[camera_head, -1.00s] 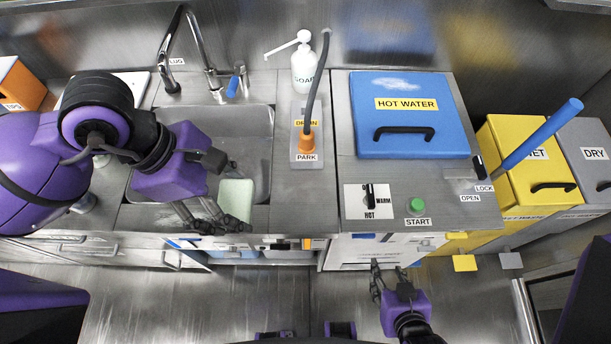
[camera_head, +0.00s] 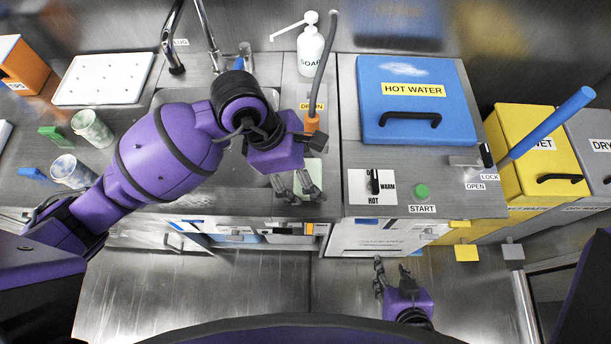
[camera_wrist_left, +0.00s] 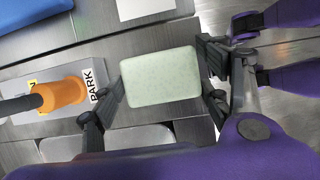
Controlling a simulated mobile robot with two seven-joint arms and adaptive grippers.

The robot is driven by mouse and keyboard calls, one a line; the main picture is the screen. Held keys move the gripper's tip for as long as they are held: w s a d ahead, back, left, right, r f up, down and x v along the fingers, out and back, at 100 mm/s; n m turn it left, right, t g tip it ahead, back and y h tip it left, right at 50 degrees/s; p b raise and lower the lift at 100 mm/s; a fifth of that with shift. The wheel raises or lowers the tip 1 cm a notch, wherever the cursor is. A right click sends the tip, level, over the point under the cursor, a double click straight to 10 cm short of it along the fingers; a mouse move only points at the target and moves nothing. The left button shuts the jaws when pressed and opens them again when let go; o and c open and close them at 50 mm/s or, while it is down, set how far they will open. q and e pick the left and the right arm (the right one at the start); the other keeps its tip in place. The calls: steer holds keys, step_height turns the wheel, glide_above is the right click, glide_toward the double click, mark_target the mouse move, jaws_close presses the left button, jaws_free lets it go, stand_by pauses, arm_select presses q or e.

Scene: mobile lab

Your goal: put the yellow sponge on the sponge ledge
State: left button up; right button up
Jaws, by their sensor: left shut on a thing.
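A pale green, sponge-like block (camera_head: 312,174) is between the fingers of my left gripper (camera_head: 297,188), over the counter strip between sink and hot-water unit. The left wrist view shows its broad face (camera_wrist_left: 162,77), with one finger of my left gripper (camera_wrist_left: 160,80) at each side. The gripper is shut on it. It looks pale green rather than yellow. My right gripper (camera_head: 392,270) is open and empty, low in front of the cabinets. I cannot pick out a labelled sponge ledge.
The orange drain hose end (camera_head: 312,124) stands close behind the block; its PARK plate shows in the left wrist view (camera_wrist_left: 28,92). A soap bottle (camera_head: 310,48) is farther back. The blue hot-water lid (camera_head: 415,100) is right. Cups (camera_head: 93,128) stand left. My left arm covers much of the sink.

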arm_select(q)
steer(key=shift+f, duration=1.5)
steer(key=shift+f, duration=0.1)
steer(key=shift+f, duration=0.15)
steer(key=o, duration=1)
steer(key=shift+r, duration=0.4)
steer(key=v, duration=1.1)
steer(key=shift+a+r, duration=0.25)
steer(key=shift+r, duration=0.05)
